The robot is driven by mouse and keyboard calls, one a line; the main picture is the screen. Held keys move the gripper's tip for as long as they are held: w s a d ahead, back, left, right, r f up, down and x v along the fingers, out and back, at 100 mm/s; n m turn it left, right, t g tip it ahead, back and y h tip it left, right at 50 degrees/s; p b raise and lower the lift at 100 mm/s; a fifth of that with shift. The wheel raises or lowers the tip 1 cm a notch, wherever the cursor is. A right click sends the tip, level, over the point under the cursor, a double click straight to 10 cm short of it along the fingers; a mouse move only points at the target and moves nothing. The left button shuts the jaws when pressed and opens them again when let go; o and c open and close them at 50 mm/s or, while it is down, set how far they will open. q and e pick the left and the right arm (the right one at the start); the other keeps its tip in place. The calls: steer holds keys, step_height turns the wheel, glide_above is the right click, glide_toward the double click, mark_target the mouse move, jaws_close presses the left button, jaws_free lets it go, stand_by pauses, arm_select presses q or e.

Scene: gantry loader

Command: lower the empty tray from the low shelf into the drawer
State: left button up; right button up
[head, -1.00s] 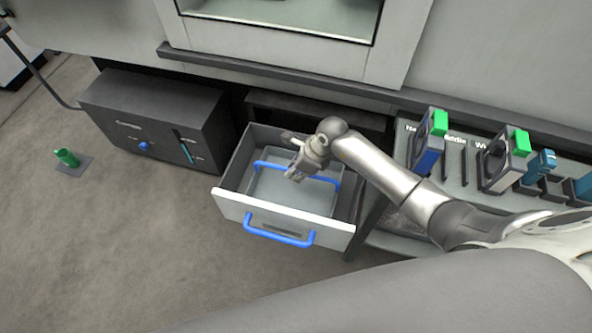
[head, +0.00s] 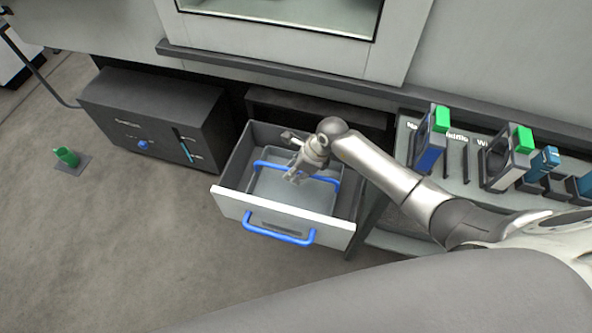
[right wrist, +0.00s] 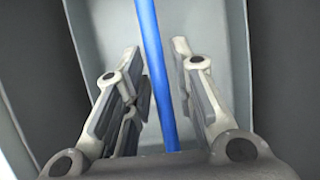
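The light grey tray (head: 268,186) with a blue handle (head: 325,178) sits inside the pulled-out drawer (head: 335,232). The drawer has a white front and a blue pull bar. My right gripper (head: 293,175) is over the tray at its handle. In the right wrist view, the blue handle (right wrist: 155,65) runs between the two fingers of the right gripper (right wrist: 160,80), which stand apart with gaps on both sides. The tray floor (right wrist: 212,40) shows bare and empty there. My left gripper is not in view.
A dark cabinet (head: 150,115) with a blue knob stands left of the drawer. A dark opening (head: 310,108) lies behind it.

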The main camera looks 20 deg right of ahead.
steer(key=shift+o, duration=0.4)
steer(key=shift+s+f, duration=0.1)
steer(key=v, duration=1.2)
step_height(320, 180, up, 7)
steer(key=p, duration=0.4)
steer(key=shift+p, duration=0.3)
